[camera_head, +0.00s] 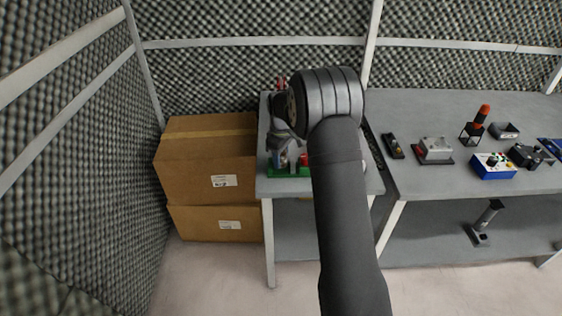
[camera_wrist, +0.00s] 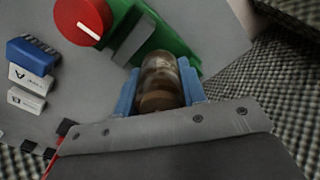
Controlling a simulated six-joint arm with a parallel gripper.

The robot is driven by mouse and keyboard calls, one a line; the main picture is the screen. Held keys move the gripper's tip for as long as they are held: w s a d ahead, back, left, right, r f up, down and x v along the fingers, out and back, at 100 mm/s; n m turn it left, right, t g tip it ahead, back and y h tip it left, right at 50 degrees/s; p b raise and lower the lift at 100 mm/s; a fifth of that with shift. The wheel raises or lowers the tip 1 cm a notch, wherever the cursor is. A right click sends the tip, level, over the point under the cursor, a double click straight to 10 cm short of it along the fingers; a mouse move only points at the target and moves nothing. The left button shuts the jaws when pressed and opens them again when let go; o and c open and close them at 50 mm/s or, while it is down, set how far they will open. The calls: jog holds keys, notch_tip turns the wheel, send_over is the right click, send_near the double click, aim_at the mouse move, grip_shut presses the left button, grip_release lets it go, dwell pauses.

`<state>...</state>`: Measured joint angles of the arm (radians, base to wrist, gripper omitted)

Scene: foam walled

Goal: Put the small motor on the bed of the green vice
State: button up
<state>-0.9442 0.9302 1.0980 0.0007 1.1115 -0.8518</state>
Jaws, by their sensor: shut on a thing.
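The small motor (camera_wrist: 158,82), a brown, shiny rounded cylinder, sits between the blue fingertips of my gripper (camera_wrist: 158,98) in the wrist view. My gripper is shut on it. The green vice (camera_wrist: 178,38), with a grey jaw block, lies just beyond the motor in that view. The motor overlaps the vice's edge in the picture; whether they touch I cannot tell. In the head view the green vice (camera_head: 287,172) shows low on the left table, partly hidden by my gripper (camera_head: 284,156) above it. The motor is hard to make out there.
A red knob (camera_wrist: 82,20) with a white line is beside the vice. Blue and white blocks (camera_wrist: 30,70) lie left. Cardboard boxes (camera_head: 208,165) stand left of the table. The right table (camera_head: 440,180) holds several devices, including a blue control box (camera_head: 492,166).

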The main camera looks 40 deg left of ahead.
jog(key=shift+f, duration=0.9)
jog(key=o, duration=0.9)
jog(key=shift+f, duration=0.15)
notch_tip(320, 180, up, 12)
jog(key=shift+r, duration=0.15)
